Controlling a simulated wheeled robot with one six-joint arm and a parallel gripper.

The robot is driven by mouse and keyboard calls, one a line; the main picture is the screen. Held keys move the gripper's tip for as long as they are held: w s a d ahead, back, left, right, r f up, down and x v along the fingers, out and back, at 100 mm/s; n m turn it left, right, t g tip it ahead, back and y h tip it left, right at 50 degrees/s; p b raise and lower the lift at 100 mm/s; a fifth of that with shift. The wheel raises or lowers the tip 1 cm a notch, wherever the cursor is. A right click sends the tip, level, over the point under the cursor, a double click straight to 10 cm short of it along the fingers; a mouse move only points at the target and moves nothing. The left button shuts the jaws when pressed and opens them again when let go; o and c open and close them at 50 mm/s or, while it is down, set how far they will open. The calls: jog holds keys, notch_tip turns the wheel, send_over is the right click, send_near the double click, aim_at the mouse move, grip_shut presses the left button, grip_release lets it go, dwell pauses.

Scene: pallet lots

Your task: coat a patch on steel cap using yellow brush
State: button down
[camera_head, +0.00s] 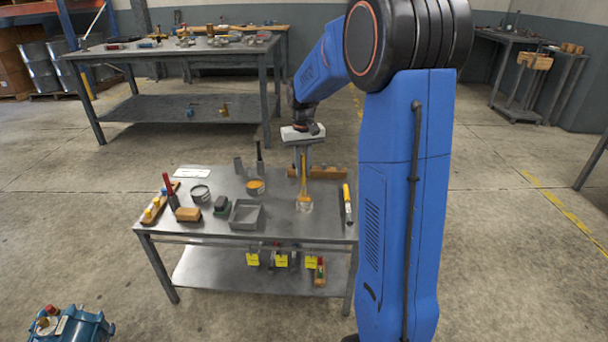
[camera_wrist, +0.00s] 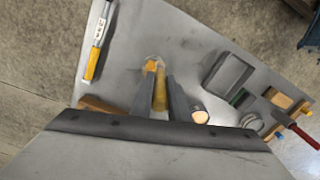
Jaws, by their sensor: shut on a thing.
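My gripper (camera_head: 303,152) points straight down over the right part of the near steel table. It is shut on the yellow brush (camera_head: 303,178), which hangs upright between the fingers. In the wrist view the brush (camera_wrist: 160,97) shows between my gripper's fingers (camera_wrist: 160,94). The brush's lower end is at a small pale round piece (camera_head: 305,206) with yellow in it. I cannot tell if this piece is the steel cap, or if the brush touches it. A tin with an orange-yellow top (camera_head: 255,187) stands to the left.
The near table (camera_head: 190,229) also holds a grey tray (camera_head: 245,215), an open tin (camera_head: 200,193), a wooden-backed block (camera_head: 188,214), a red-handled tool (camera_head: 169,190) and a yellow-and-white marker-like tool (camera_head: 347,203). A wooden bar (camera_head: 328,173) lies behind the brush. Another workbench (camera_head: 170,50) stands behind.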

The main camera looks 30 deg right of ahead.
aim_at(303, 155)
jog(key=shift+r, duration=2.3)
